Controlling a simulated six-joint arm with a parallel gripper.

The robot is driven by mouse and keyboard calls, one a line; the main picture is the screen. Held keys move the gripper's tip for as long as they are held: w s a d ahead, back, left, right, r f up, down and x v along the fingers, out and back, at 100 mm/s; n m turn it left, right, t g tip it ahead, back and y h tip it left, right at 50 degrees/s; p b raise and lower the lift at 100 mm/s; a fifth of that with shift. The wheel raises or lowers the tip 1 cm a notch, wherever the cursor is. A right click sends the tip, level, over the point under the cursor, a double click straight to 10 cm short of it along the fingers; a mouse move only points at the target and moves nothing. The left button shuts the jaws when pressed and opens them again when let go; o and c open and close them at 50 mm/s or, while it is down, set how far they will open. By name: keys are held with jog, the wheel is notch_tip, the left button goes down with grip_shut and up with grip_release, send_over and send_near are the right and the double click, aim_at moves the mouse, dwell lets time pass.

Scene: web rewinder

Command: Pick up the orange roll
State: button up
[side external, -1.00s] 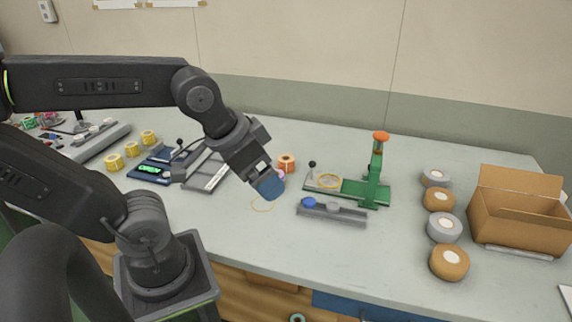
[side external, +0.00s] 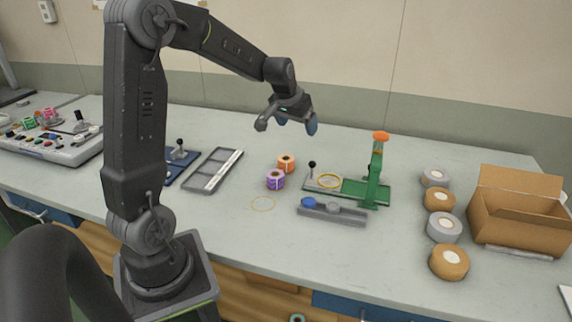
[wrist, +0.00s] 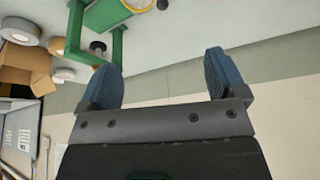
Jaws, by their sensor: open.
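The orange roll (side external: 286,164) sits on the pale table, just behind and to the right of a purple roll (side external: 275,180). My gripper (side external: 297,124) is in the air above and behind the orange roll, with its blue-tipped fingers apart and nothing between them. In the wrist view my gripper (wrist: 160,80) also shows its two blue fingers spread and empty. The orange roll does not show in the wrist view.
A green press (side external: 376,172) with an orange knob stands right of the rolls. A grey tray (side external: 332,214) lies in front of it. Tape rolls (side external: 444,228) and a cardboard box (side external: 518,215) are at the right. A grey frame (side external: 214,170) lies left.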

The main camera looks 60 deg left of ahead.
jog(key=n, duration=0.2)
send_near(286, 158)
jog(key=f, duration=0.1)
jog(key=w+f, duration=0.1)
jog(key=f, duration=0.1)
jog(key=shift+w+f+g+y, duration=0.1)
jog(key=shift+w+g+y, duration=0.05)
jog(key=shift+g+y, duration=0.2)
jog(key=shift+d+x, duration=0.2)
jog(key=shift+x, duration=1.25)
jog(key=shift+d+x, duration=0.15)
jog(key=shift+x, duration=1.3)
jog(key=shift+f, duration=0.1)
jog(key=shift+c, duration=0.2)
jog(key=c, duration=1)
